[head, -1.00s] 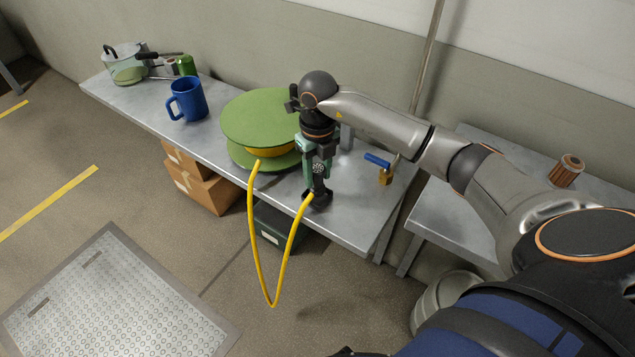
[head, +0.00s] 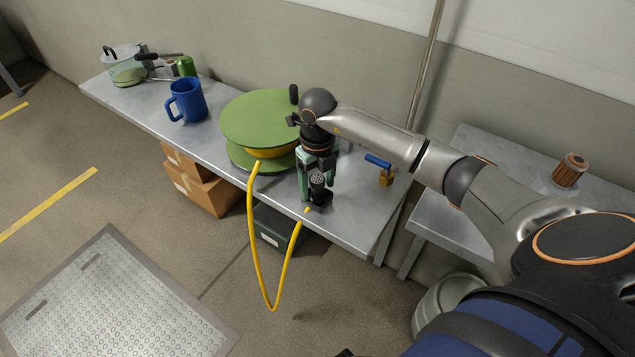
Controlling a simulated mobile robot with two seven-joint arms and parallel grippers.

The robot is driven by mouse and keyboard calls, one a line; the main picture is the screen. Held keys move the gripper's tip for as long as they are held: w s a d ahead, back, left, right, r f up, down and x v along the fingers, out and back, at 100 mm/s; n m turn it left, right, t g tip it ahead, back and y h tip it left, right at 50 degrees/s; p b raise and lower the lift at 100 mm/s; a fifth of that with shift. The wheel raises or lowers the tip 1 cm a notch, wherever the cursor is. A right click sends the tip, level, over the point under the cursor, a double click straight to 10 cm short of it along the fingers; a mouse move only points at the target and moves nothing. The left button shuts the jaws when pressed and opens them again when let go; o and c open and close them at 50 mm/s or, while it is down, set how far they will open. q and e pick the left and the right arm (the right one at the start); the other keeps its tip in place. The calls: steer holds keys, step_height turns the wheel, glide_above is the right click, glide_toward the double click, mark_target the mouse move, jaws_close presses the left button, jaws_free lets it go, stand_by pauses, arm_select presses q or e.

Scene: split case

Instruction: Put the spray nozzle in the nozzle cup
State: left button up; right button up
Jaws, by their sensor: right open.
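My right gripper (head: 316,200) points down at the front edge of the metal bench, in front of the green reel (head: 262,118). It is open, with its jaws close to the end of the yellow hose (head: 253,235). The hose hangs in a loop from the reel below the bench edge and comes up to the gripper. I cannot make out a spray nozzle for sure; the gripper hides the hose end. No thing is clearly the nozzle cup. A brown ribbed cylinder (head: 570,170) stands on the right table. My left gripper is not in view.
A brass valve with a blue handle (head: 378,161) is right of the gripper. Cardboard boxes (head: 207,190) sit below.

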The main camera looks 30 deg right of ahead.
mark_target(317, 180)
step_height(317, 180, up, 12)
steer(key=p, duration=0.2)
steer(key=shift+r, duration=0.2)
stand_by(0.4)
